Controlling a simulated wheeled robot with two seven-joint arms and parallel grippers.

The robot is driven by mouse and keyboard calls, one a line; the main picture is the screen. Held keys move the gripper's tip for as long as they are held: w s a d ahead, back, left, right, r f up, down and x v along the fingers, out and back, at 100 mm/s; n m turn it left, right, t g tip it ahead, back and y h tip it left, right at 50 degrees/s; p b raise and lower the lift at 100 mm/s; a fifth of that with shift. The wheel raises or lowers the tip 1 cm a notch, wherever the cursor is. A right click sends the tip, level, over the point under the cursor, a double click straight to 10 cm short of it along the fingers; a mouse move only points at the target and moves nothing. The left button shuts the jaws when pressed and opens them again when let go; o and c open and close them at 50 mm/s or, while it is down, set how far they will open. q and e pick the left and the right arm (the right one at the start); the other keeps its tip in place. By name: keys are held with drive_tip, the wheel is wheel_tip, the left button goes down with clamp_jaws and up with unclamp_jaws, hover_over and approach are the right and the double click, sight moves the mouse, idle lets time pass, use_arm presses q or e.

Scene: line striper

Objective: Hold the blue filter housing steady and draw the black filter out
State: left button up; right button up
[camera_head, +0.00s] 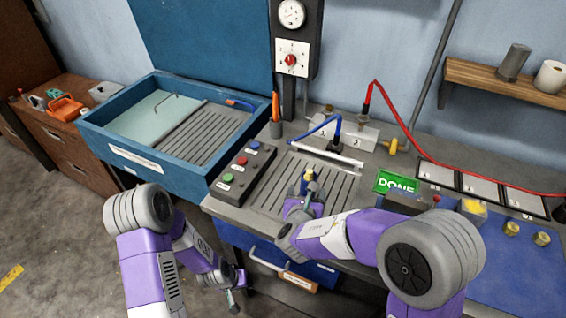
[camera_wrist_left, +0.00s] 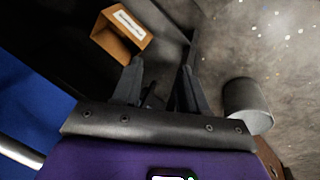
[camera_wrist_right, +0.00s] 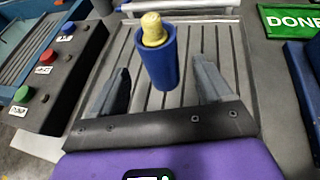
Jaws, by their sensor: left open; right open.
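The blue filter housing (camera_wrist_right: 158,72) stands upright on the slotted grey tray, with a yellow top piece (camera_wrist_right: 153,30) sticking out of it. It also shows small in the head view (camera_head: 305,186). I see no black filter; anything inside the housing is hidden. My right gripper (camera_wrist_right: 161,68) is open, its fingers on either side of the housing in its wrist view, with gaps to both; whether the housing is between or just beyond the tips is unclear. My left gripper (camera_wrist_left: 160,72) is open and empty, low in front of the bench, away from the housing.
A button box (camera_head: 243,170) stands left of the slotted tray (camera_head: 262,200), beside a blue basin (camera_head: 190,160). A green DONE sign (camera_head: 396,183) stands to the right. A blue cable and red hose (camera_head: 375,84) run behind. An orange-brown box (camera_wrist_left: 122,36) shows near my left gripper.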

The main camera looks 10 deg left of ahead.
use_arm(q)
drive_tip(key=w+a+r+t+y, duration=0.2)
drive_tip(key=w+a+r, duration=0.45)
drive_tip(key=a, duration=0.25)
drive_tip(key=w+a+r+t+y, duration=0.1)
drive_tip(key=w+a+r, duration=0.55)
drive_tip(key=a, duration=0.35)
drive_tip(key=w+a+r+m+t+y, duration=0.1)
drive_tip(key=w+a+r, duration=0.1)
drive_tip(key=a+r, duration=0.5)
drive_tip(key=w+a+r+m+t+y, duration=0.1)
drive_tip(key=a+r, duration=0.1)
drive_tip(key=r, duration=0.8)
drive_tip(key=w+d+r+m+t+h, duration=0.1)
drive_tip(key=w+d+r+m+h, duration=0.35)
drive_tip(key=d+r, duration=0.5)
use_arm(e)
drive_tip(key=shift+w+f, duration=0.15)
drive_tip(key=shift+w, duration=0.15)
drive_tip(key=x, duration=0.7)
use_arm(q)
drive_tip(key=s+d+r+m+g+h, duration=0.1)
drive_tip(key=d+m+h, duration=0.2)
drive_tip(key=d, duration=1.1)
drive_tip(key=s+d+r+m+g+h, duration=0.1)
drive_tip(key=d+m+h, duration=0.3)
drive_tip(key=d, duration=1)
drive_tip(key=shift+s+d+m+g, duration=0.15)
drive_tip(key=shift+m+g, duration=0.65)
drive_tip(key=shift+m, duration=0.15)
